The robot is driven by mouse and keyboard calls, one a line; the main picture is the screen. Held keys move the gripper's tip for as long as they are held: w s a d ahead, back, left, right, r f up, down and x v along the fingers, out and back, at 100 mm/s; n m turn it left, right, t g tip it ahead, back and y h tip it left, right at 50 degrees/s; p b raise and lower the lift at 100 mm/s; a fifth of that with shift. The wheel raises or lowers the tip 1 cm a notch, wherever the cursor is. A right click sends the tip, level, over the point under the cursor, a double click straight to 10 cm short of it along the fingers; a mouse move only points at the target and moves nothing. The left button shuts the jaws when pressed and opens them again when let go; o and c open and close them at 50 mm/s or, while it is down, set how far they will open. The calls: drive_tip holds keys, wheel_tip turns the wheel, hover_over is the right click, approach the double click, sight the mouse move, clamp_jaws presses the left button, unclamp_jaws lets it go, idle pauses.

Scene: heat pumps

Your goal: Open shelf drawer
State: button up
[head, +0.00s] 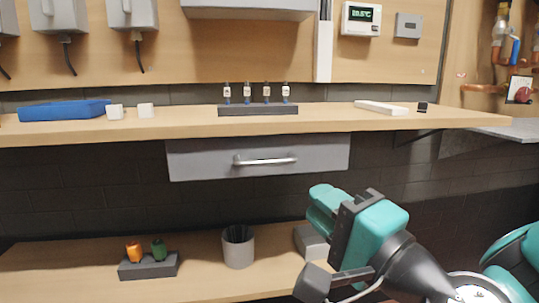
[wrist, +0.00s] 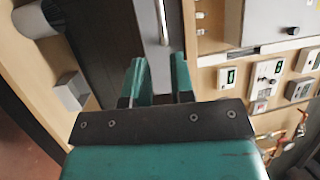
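The grey shelf drawer (head: 205,160) hangs under the upper wooden shelf (head: 150,127) and looks closed. Its silver bar handle (head: 265,160) runs across the front. My gripper (head: 322,198) is below and to the right of the handle in the head view, apart from it. In the wrist view my gripper (wrist: 160,80) shows two teal fingers with a clear gap between them, and nothing is held. The handle (wrist: 163,22) appears upright there, beyond the fingertips and roughly in line with the gap. The drawer front (wrist: 148,18) is behind it.
The upper shelf carries a blue tray (head: 64,110), white blocks and a dark rack of small bottles (head: 258,109). The lower bench (head: 200,275) holds a grey cup (head: 238,248) and a dark block (head: 148,267) with orange and green items. The space before the drawer is clear.

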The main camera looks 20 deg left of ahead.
sight(271, 164)
drive_tip(key=p+x, duration=0.5)
drive_tip(key=x, duration=0.1)
drive_tip(key=p+x, duration=0.6)
drive_tip(key=shift+a+r, duration=0.1)
drive_tip(key=shift+r, duration=0.15)
drive_tip(key=shift+w+a+p, duration=0.3)
drive_tip(key=shift+a+p, duration=0.15)
drive_tip(key=shift+p, duration=0.25)
drive_tip(key=shift+w+a+f, duration=0.15)
clamp_jaws()
